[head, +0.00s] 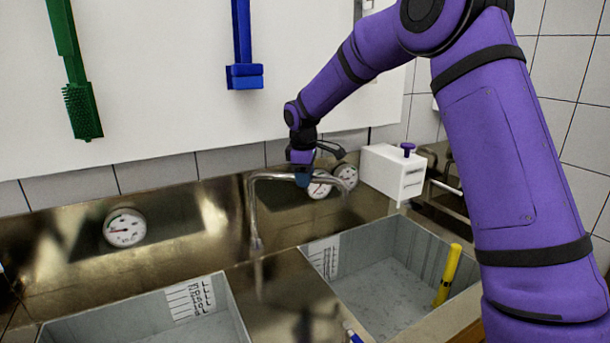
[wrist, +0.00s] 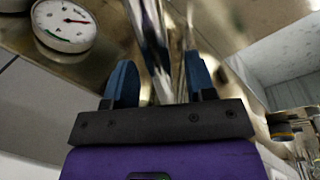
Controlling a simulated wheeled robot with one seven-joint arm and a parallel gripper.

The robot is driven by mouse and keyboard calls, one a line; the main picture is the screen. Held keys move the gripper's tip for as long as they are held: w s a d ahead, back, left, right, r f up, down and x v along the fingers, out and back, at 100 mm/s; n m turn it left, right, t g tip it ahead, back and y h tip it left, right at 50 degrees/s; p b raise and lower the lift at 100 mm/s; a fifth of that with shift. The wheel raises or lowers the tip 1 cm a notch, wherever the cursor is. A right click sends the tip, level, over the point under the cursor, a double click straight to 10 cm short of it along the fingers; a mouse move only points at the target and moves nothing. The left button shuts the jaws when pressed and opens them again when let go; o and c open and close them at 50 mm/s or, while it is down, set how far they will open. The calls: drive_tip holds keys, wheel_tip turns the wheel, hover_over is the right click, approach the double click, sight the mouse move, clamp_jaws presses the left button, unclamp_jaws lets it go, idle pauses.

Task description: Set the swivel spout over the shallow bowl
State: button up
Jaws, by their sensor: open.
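The swivel spout (head: 252,205) is a bent shiny metal pipe in front of the steel backsplash. I cannot tell which basin is the shallow bowl; the left one's floor is mostly cut off. My gripper (head: 304,179) is at the right part of the spout's horizontal run. In the wrist view my gripper (wrist: 160,75) is open, its blue fingers on either side of the metal pipe (wrist: 155,45). Whether they touch it is unclear.
Round dials sit on the backsplash, one at left (head: 124,228) and two behind my gripper. A white box with a purple knob (head: 393,174) is to the right. A yellow stick (head: 448,274) stands in the right basin. Green and blue brushes hang on the wall.

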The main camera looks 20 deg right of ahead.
clamp_jaws()
drive_tip(key=shift+a, duration=0.1)
